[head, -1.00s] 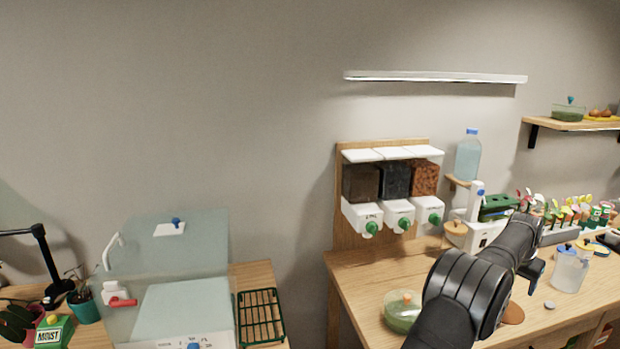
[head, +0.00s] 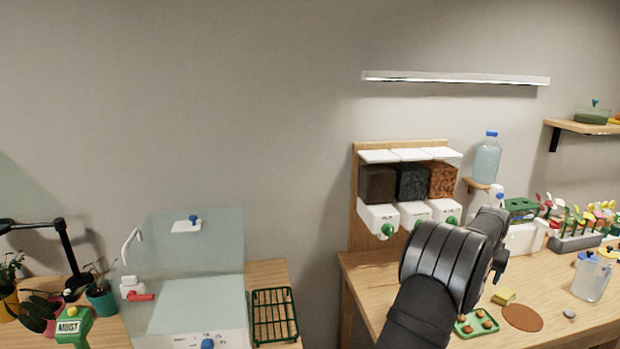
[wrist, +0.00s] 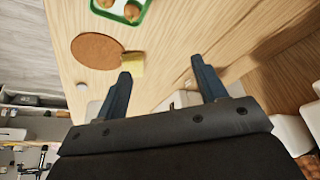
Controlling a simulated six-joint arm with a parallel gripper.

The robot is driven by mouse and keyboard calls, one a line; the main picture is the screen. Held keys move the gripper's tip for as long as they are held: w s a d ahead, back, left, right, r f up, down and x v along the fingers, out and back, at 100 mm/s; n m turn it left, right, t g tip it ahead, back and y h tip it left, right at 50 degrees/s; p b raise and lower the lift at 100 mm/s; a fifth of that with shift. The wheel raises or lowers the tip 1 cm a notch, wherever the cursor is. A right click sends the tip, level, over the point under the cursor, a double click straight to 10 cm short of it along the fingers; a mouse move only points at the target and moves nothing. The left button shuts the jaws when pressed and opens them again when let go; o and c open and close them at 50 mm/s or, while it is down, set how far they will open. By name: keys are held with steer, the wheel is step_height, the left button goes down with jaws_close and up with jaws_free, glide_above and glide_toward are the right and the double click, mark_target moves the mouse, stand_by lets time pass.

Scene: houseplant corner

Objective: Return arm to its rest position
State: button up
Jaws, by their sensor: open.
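My arm reaches up from the bottom of the head view over the right table (head: 560,290). My gripper (wrist: 160,85) shows in the wrist view with its two dark fingers spread apart and nothing between them. It is above the tabletop near its edge. One finger's tip overlaps a small yellow block (wrist: 132,64) in the picture; I cannot tell whether they touch. In the head view the fingers are hidden or too small to tell.
A green tray with brown round things (head: 477,324), a brown disc (head: 522,317) and the yellow block (head: 504,296) lie near my arm. The dispenser rack (head: 410,190) stands behind it. A clear-lidded box (head: 190,290) and a green wire rack (head: 274,318) stand on the left table.

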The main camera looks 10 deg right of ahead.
steer(key=w+a+n+y, duration=0.1)
steer(key=w+a+n, duration=0.2)
steer(key=a, duration=0.8)
steer(key=w+a+f+n+t+y, duration=0.1)
steer(key=w+a+n, duration=0.2)
steer(key=a, duration=0.9)
steer(key=w+a+f+n+y, duration=0.1)
steer(key=w+a, duration=0.4)
steer(key=a, duration=0.7)
steer(key=shift+w+a+f+n, duration=0.15)
steer(key=shift+w+n, duration=0.2)
steer(key=shift+n, duration=0.55)
steer(key=s+d+m+h, duration=0.1)
steer(key=s+d+m, duration=0.1)
steer(key=d, duration=0.8)
steer(key=s+d+r+m+h, duration=0.1)
steer(key=s+d+m, duration=0.1)
steer(key=d, duration=0.9)
steer(key=shift+d+r+m, duration=0.25)
steer(key=shift+d+m, duration=0.05)
steer(key=shift+m, duration=0.3)
steer(key=shift+a, duration=0.1)
